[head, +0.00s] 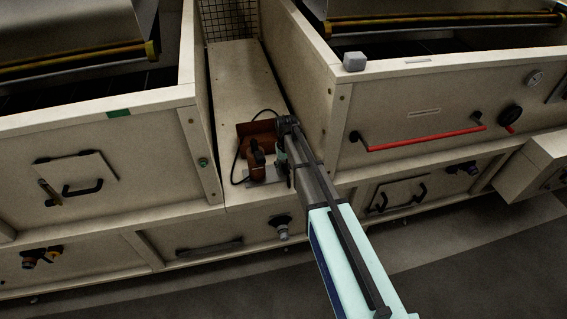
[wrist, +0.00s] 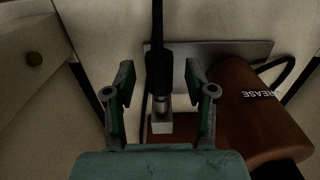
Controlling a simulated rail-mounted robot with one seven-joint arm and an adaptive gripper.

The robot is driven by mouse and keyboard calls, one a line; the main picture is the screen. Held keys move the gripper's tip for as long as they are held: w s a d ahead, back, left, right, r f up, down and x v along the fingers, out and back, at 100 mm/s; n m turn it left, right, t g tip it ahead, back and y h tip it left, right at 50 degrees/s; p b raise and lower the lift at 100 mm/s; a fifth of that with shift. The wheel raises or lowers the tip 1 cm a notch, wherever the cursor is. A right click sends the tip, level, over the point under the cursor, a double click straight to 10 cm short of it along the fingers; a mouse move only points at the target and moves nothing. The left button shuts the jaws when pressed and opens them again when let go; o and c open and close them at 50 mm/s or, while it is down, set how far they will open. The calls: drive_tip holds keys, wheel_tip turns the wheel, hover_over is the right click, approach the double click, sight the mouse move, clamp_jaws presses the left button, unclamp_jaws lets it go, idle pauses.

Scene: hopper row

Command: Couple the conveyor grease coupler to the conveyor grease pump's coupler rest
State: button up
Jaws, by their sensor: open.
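The conveyor grease pump (head: 256,171) is a reddish-brown body in the recess between two hoppers. In the wrist view its cylinder (wrist: 262,112), lettered with "GREASE", lies at the right. The grease coupler (wrist: 160,80) is a black sleeve with a metal tip on a black hose. Its tip meets or overlaps a small pale metal block (wrist: 160,124), seemingly the coupler rest; I cannot tell whether it is seated. My gripper (wrist: 159,84) is open, with one finger on each side of the coupler and gaps visible. In the head view my gripper (head: 285,172) is beside the pump, partly hidden by my arm.
A metal plate (wrist: 225,58) lies behind the coupler. A black hose (head: 237,160) loops left of the pump. Hopper walls (head: 305,90) close in the recess at both sides. A red handle (head: 420,139) and a grey block (head: 354,61) are at the right hopper.

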drive_tip(key=shift+r, duration=0.15)
wheel_tip(320, 180, up, 12)
idle(0.4)
